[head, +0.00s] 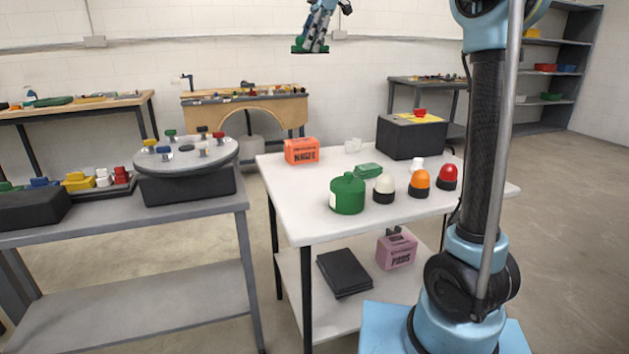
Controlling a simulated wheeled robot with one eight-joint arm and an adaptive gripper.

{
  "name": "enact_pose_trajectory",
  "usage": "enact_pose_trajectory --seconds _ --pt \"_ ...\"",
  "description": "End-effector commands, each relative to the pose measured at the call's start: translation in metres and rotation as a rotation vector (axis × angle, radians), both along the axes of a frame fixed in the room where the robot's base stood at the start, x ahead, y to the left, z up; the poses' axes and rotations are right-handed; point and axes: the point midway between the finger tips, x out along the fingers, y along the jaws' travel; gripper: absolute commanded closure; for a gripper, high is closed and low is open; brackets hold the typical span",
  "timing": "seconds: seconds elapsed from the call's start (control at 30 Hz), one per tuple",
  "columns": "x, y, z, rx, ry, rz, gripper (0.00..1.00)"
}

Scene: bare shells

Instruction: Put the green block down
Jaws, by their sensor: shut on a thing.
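My gripper (313,40) is at the top of the head view, raised high in front of the back wall and pointing down. It is shut on a green block (298,48), which shows at its lower end, partly covered by the fingers. The block hangs in the air, apart from any surface. The white table (310,215) stands below and to the right of it in the picture. A small flat green piece (369,170) lies on that table, near its middle.
The white table carries an orange box (301,151), a green canister (347,194), white, orange and red domes (419,182), and a black case (411,137). Its front left is clear. A grey bench (110,217) at left holds a round turntable (186,156).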

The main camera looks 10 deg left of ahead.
Motion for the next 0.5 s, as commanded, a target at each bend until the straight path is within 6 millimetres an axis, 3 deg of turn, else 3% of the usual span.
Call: enact_pose_trajectory --seconds 0.17,0.27,0.37,0.5 --pt "-0.002 0.004 -0.003 0.000 0.000 0.005 0.93" --pt "0.000 0.007 -0.016 0.000 0.000 0.009 0.93" --pt "0.004 0.009 -0.041 0.000 0.000 0.011 0.93" --pt "0.008 0.012 -0.091 0.000 -0.001 0.015 0.93"
